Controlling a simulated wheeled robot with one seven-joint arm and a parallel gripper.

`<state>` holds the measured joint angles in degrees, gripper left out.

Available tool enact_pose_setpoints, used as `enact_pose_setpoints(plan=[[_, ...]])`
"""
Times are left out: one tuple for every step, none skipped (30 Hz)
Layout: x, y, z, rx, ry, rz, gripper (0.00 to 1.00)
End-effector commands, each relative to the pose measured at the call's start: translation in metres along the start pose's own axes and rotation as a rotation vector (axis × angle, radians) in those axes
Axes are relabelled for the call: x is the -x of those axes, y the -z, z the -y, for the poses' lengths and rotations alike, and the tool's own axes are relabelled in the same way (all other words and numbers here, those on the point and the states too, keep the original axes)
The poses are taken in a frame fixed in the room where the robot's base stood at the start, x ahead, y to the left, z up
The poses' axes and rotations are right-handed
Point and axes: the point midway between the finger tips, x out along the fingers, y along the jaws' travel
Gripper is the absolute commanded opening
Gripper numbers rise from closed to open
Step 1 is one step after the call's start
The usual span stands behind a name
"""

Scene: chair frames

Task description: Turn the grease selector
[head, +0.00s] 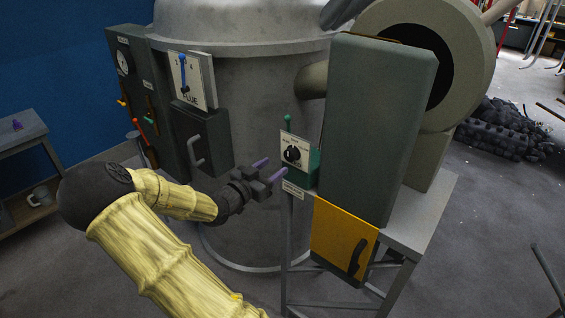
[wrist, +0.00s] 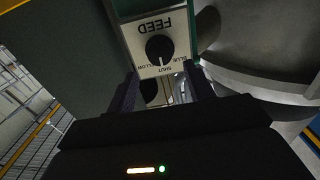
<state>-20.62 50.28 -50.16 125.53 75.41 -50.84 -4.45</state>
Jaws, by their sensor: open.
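A black round selector knob (head: 292,154) sits on a white plate on the front of a green box (head: 313,168). No label reading grease is legible. In the wrist view the knob (wrist: 159,49) is on a plate (wrist: 182,42) that reads FEED upside down, with small words including SHUT around it. The knob's pointer seems to face the SHUT side, but this is hard to be sure of. My gripper (head: 269,169) is open and empty, just left of and slightly below the knob, apart from it. In the wrist view its dark purple fingers (wrist: 163,88) are spread below the plate.
A grey-green cabinet (head: 377,125) with a yellow door (head: 340,238) stands right of the box on a metal stand. A large grey tank (head: 255,120) is behind my gripper. A FLUE panel (head: 186,82) with a blue lever and a gauge cabinet (head: 124,60) stand at left.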

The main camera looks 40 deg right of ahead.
Motion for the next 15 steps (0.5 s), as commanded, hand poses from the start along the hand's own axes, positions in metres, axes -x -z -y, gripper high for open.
enact_pose_setpoints(plan=[[-0.007, -0.002, -0.001, -0.001, -0.003, -0.001, 0.53], [-0.011, -0.002, -0.001, -0.002, -0.003, 0.0, 0.53], [-0.015, -0.002, 0.0, -0.001, -0.002, 0.001, 0.53], [-0.019, -0.002, 0.0, -0.002, -0.001, 0.001, 0.53], [-0.023, -0.002, -0.001, -0.002, -0.002, 0.0, 0.53], [-0.028, -0.002, -0.001, -0.001, -0.003, 0.0, 0.53], [-0.031, -0.002, -0.001, -0.001, -0.002, -0.001, 0.53], [-0.035, -0.002, -0.001, -0.001, -0.002, -0.001, 0.53], [-0.039, -0.002, -0.001, -0.002, -0.002, 0.0, 0.53], [-0.043, -0.002, -0.001, -0.001, -0.002, 0.0, 0.53], [-0.046, -0.002, -0.001, -0.001, -0.002, 0.001, 0.53], [-0.05, -0.002, -0.001, -0.001, -0.001, 0.0, 0.53], [-0.053, -0.002, -0.001, -0.001, -0.002, 0.0, 0.53], [-0.056, -0.002, 0.0, -0.002, -0.002, 0.0, 0.53], [-0.06, -0.002, 0.0, -0.001, -0.001, 0.0, 0.53]])
